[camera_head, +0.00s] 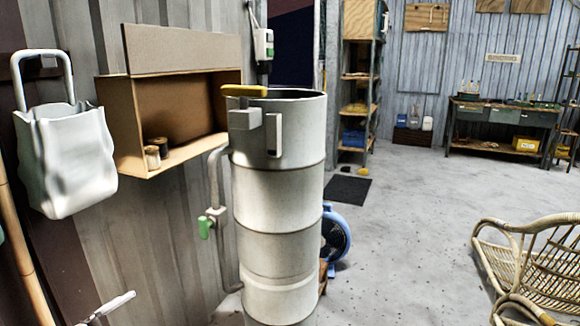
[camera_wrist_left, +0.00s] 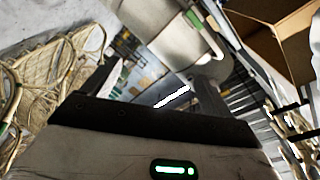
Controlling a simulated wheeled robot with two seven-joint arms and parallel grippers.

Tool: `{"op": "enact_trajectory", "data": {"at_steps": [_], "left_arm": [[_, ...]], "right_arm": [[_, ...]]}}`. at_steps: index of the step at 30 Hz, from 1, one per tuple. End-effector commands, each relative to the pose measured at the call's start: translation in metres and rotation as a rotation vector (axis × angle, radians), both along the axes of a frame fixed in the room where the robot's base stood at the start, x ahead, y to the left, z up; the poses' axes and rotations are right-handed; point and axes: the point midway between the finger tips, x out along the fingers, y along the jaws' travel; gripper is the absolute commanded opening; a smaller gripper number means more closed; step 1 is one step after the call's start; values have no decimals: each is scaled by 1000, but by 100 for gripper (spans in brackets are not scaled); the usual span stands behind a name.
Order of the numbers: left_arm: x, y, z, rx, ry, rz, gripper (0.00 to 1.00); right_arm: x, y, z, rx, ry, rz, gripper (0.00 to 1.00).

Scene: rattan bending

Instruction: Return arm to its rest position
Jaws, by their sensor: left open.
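My left gripper (camera_wrist_left: 158,72) is open in the left wrist view, with its two dark fingers spread apart and nothing visible between them. A pale cylindrical drum (camera_head: 282,165) stands upright in the middle of the head view, with a yellow handle (camera_head: 244,90) at its rim. The drum also shows, tilted, beyond the fingers in the left wrist view (camera_wrist_left: 165,32). A thin pale piece (camera_head: 108,306) shows at the lower left of the head view; I cannot tell if it is part of my gripper. My right gripper is in neither view.
A wall box (camera_head: 190,112) holds small jars, and a white bag (camera_head: 66,160) hangs left of it. A pipe with a green valve handle (camera_head: 204,228) runs beside the drum. A rattan chair (camera_head: 535,255) stands at right. The floor (camera_head: 415,225) between is mostly clear.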

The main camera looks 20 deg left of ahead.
Motion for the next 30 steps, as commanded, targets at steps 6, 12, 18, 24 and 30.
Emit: {"op": "enact_trajectory", "data": {"at_steps": [6,12,18,24,30], "left_arm": [[-36,-121,-64,-428,269,172,85],[-73,-241,-76,-782,551,260,85],[-91,-297,-67,-933,696,273,85],[-93,-303,-66,-949,715,274,85],[-93,-303,-67,-946,713,274,85]], "right_arm": [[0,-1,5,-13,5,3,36],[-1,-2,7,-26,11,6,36],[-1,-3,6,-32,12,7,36],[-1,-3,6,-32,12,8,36],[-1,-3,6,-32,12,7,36]]}}
